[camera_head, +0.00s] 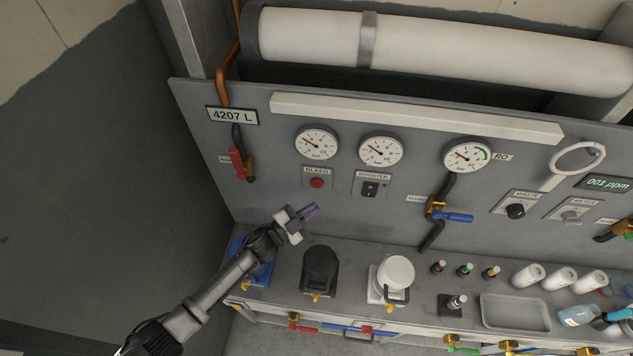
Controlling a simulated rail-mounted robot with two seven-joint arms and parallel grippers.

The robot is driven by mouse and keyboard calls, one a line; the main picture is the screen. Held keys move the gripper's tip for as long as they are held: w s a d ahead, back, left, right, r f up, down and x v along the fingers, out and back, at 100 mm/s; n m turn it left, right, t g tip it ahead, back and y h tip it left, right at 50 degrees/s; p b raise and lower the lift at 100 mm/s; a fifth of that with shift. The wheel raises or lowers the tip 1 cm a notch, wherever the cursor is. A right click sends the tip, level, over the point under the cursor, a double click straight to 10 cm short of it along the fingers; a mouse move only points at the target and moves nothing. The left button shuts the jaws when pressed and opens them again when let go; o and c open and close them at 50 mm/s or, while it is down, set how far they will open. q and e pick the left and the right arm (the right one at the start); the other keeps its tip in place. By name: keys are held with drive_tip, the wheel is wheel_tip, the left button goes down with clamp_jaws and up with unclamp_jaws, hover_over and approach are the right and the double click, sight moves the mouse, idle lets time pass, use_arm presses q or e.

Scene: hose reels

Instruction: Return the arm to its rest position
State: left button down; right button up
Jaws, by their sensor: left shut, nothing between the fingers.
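My left arm (215,286) comes in from the lower left of the head view. Its left gripper (308,212) is shut and empty, in front of the grey panel and above the left part of the bench. The gripper appears apart from the panel and from the items below it. The arm covers part of a blue item (262,270) on the bench. My right gripper is not in view.
A black housing (319,268) and a white housing (392,277) stand on the bench right of the arm. The grey panel (275,135) carries gauges, a red-handled valve (237,164) and a blue-handled valve (452,217). A grey tray (514,314) and small bottles stand further right.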

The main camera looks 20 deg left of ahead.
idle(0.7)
use_arm(q)
drive_tip(key=w+a+f+n+y, duration=0.2)
drive_tip(key=a+f+n+y, duration=0.25)
drive_tip(key=y, duration=0.25)
drive_tip(key=s+a+r+n+g+y, duration=0.2)
drive_tip(key=a+r+n+g+y, duration=0.2)
drive_tip(key=r+y, duration=0.15)
drive_tip(key=s+d+r+n+g+p, duration=0.1)
drive_tip(key=s+r+g+p, duration=0.15)
drive_tip(key=s, duration=0.45)
drive_tip(key=s+d+r+n+g+h+p, duration=0.1)
drive_tip(key=s+r, duration=0.2)
drive_tip(key=s, duration=0.4)
drive_tip(key=s+d+r+n+g+p, duration=0.1)
drive_tip(key=s+d+r+g, duration=0.1)
drive_tip(key=s, duration=0.5)
drive_tip(key=s+f+g+p, duration=0.3)
drive_tip(key=s, duration=1.1)
drive_tip(key=shift+s+n+h+p, duration=0.3)
drive_tip(key=shift+n+h+p, duration=0.05)
drive_tip(key=shift+p, duration=0.05)
drive_tip(key=shift+f, duration=0.1)
